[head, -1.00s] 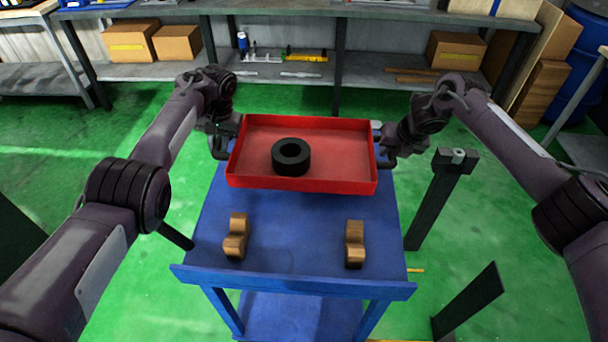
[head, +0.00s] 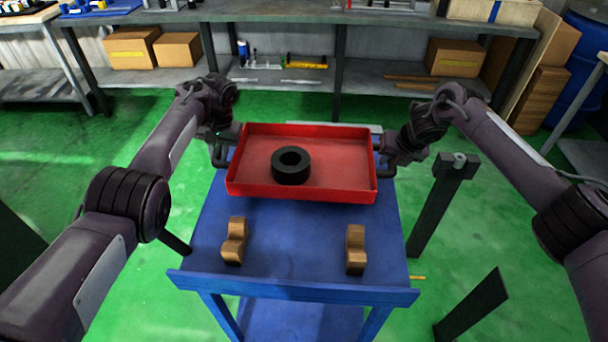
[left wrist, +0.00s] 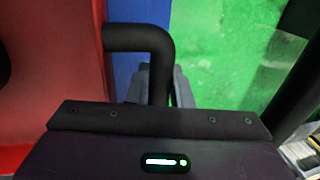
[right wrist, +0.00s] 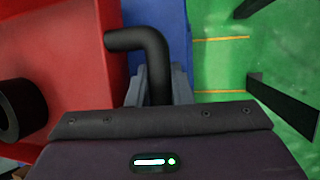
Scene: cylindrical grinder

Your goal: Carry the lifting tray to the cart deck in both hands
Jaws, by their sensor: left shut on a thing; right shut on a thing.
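The red lifting tray (head: 330,187) is held over the far part of the blue cart deck (head: 295,220). A black ring (head: 291,167) lies in the tray, left of its middle. My left gripper (head: 222,158) is shut on the tray's black left handle, which shows in the left wrist view (left wrist: 150,40). My right gripper (head: 388,162) is shut on the black right handle, which shows in the right wrist view (right wrist: 145,42). The tray looks about level and seems to be above the deck; the gap under it is hard to judge.
Two wooden blocks stand on the near deck, a left one (head: 235,241) and a right one (head: 356,249). A dark post (head: 440,205) stands right of the cart. A grey workbench (head: 300,84) with boxes stands behind. The deck between the blocks is clear.

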